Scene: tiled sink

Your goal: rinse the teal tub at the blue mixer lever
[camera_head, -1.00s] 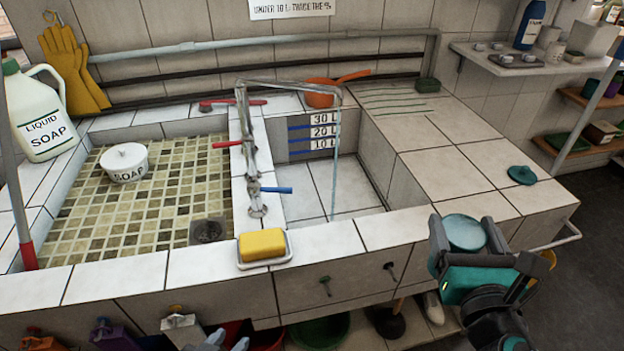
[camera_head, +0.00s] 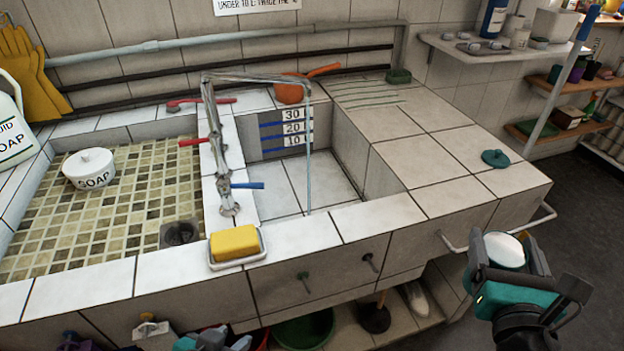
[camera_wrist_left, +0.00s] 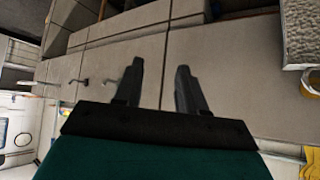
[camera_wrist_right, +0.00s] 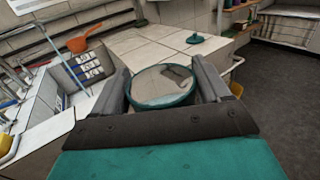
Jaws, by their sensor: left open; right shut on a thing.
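The teal tub (camera_wrist_right: 160,86) is round with a teal rim and a pale, shiny top surface; I cannot tell whether it holds water. My right gripper (camera_head: 505,240) is shut on it, right of the counter's front corner and away from the mixer. The blue mixer lever (camera_head: 247,186) sticks out to the right, low on the grey mixer pipe. A thin stream (camera_head: 309,150) runs from the spout down into the deep basin (camera_head: 320,180). My left gripper (camera_wrist_left: 160,67) is open and empty before the tiled sink front in the left wrist view.
A red lever (camera_head: 205,142) sits higher on the pipe. A yellow sponge (camera_head: 235,242) lies in a dish on the front ledge. A teal lid (camera_head: 495,158) lies on the right counter, otherwise mostly clear. A rail (camera_head: 530,222) juts from the counter's right end.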

